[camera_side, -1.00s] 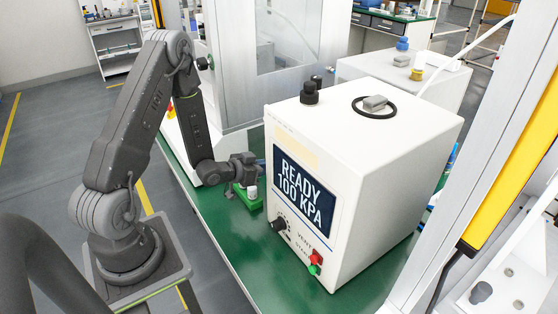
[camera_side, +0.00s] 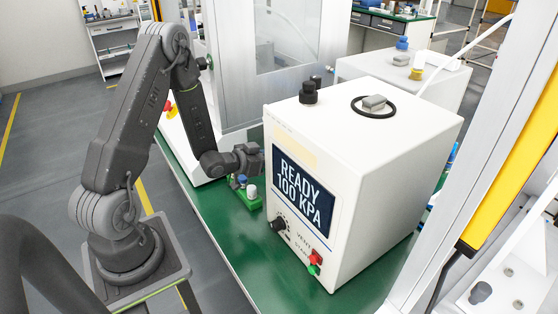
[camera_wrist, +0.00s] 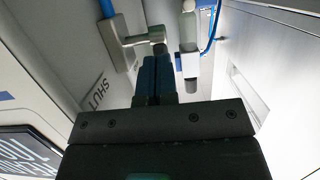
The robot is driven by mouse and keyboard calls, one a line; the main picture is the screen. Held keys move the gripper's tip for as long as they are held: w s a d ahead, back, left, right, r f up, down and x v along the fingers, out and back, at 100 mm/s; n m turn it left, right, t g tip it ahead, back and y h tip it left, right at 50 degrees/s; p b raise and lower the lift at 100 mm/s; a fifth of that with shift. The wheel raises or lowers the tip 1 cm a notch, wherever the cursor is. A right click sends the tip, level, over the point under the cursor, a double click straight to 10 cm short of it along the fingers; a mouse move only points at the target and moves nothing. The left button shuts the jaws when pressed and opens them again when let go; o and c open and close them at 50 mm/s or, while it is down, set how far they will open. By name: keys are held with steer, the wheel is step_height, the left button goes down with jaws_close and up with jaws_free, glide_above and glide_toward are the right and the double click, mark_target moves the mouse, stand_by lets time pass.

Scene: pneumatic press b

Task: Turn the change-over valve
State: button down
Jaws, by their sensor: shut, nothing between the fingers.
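In the wrist view, a grey valve body (camera_wrist: 118,42) with a bar-shaped lever (camera_wrist: 145,39) is mounted on a pale panel, with a blue hose at its top. It looks like the change-over valve. The word SHUT is printed on the panel beside it. My gripper (camera_wrist: 155,62) is shut and empty, its blue fingers together, with the tips close to the lever's free end. I cannot tell whether they touch. In the side view, my gripper (camera_side: 260,158) is at the left side of the white press box (camera_side: 385,160), partly hidden; the valve does not show there.
The press screen (camera_side: 303,188) reads READY 100 KPA, above a black knob (camera_side: 278,224) and red and green buttons. A green block (camera_side: 249,200) with small capped items stands below my gripper on the green bench. A white fitting (camera_wrist: 188,42) with a blue hose hangs right of my fingers.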

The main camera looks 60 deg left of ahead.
steer(key=shift+w+r, duration=0.25)
steer(key=shift+r, duration=0.25)
steer(key=shift+w+r, duration=0.1)
stand_by(0.3)
steer(key=shift+v, duration=1.8)
steer(key=v, duration=0.8)
stand_by(0.3)
